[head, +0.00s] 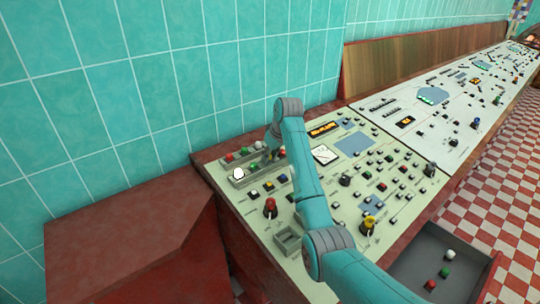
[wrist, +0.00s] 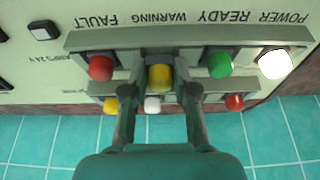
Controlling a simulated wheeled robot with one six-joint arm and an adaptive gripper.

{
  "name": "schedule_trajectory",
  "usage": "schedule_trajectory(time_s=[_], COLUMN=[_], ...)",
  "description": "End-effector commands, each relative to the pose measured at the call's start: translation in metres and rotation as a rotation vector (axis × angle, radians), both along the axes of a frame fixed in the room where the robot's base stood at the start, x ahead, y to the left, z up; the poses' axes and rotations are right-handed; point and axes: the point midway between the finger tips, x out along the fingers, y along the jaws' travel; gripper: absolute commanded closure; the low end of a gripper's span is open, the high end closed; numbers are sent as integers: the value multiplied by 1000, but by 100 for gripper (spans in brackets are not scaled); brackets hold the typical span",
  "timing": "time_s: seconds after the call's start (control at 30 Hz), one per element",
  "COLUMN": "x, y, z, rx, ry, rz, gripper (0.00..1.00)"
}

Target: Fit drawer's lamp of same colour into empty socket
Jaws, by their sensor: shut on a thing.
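In the wrist view my gripper (wrist: 159,84) is shut on a yellow lamp (wrist: 159,77). The lamp is at the WARNING place of the lamp strip (wrist: 190,40), in line with its neighbours. I cannot tell whether it is fully seated. Beside it are a red lamp (wrist: 101,67) under FAULT, a green lamp (wrist: 220,64) under READY and a lit white lamp (wrist: 275,64) under POWER. In the head view my arm largely hides the gripper. The open drawer (head: 408,262) holds a white lamp (head: 450,254), a green lamp (head: 444,271) and a red lamp (head: 430,285).
A second row behind the strip shows a yellow lamp (wrist: 110,105), a white lamp (wrist: 152,104) and a red lamp (wrist: 234,102). The console top carries a large red knob (head: 270,207) and an empty open box (head: 288,239). A tiled wall (head: 130,90) stands close behind.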

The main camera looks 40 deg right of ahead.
Motion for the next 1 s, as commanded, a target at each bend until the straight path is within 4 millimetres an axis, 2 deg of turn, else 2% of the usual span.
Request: schedule_trajectory(time_s=[0.57, 0.6, 0.7, 1.0], x=[0, 0, 0, 0], y=[0, 0, 0, 0], z=[-8, -8, -8, -8], rx=[0, 0, 0, 0], ry=[0, 0, 0, 0], rz=[0, 0, 0, 0], gripper=[94, 67, 43, 43])
